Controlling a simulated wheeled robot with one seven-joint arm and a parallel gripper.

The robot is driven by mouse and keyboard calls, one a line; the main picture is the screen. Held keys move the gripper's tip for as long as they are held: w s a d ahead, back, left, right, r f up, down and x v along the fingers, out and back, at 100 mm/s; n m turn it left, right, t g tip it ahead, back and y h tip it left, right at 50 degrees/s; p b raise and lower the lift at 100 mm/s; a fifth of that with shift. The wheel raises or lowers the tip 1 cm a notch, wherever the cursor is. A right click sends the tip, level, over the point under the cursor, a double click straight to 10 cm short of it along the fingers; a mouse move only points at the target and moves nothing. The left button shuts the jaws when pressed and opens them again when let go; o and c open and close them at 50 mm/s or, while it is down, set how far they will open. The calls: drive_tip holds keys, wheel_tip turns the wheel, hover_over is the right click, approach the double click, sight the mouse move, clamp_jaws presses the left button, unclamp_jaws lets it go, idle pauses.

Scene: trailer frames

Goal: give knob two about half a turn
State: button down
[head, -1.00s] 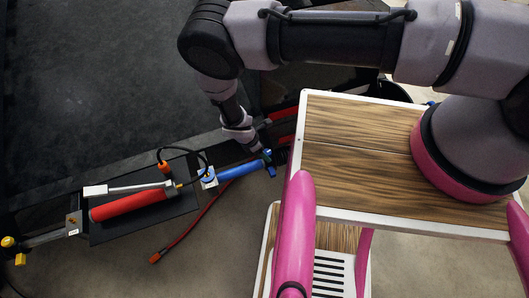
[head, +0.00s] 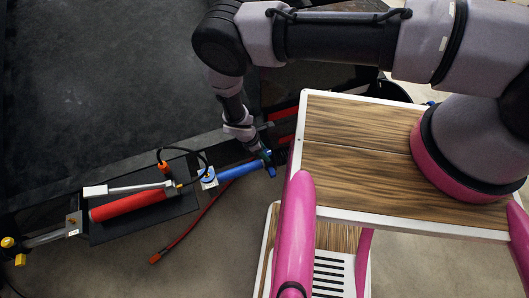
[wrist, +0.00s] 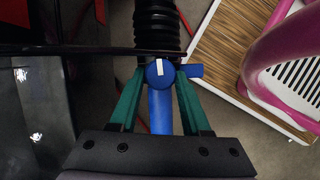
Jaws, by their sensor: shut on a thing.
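A round blue knob (wrist: 159,74) with a white pointer mark shows in the wrist view, on top of a blue cylinder body (wrist: 160,112). The mark points roughly up the picture. My gripper (wrist: 161,72) has teal fingers on both sides of this knob and is shut on it. In the head view, my gripper (head: 264,157) is at the right end of the blue cylinder (head: 238,171) and partly covers the knob there. No number is readable on the knob, so I cannot tell knob two by label.
A red cylinder (head: 128,206) lies on a dark plate at left, with a yellow knob (head: 8,242) beyond it. A red hose (head: 193,228) hangs towards the floor. A black ribbed part (wrist: 157,32) is just beyond the knob. My pink-and-wood base is close at right.

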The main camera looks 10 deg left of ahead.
drive_tip(key=shift+m, duration=0.5)
drive_tip(key=shift+c, duration=1.9)
unclamp_jaws()
drive_tip(key=v, duration=1)
drive_tip(key=shift+a+r, duration=0.3)
drive_tip(key=shift+r, duration=0.05)
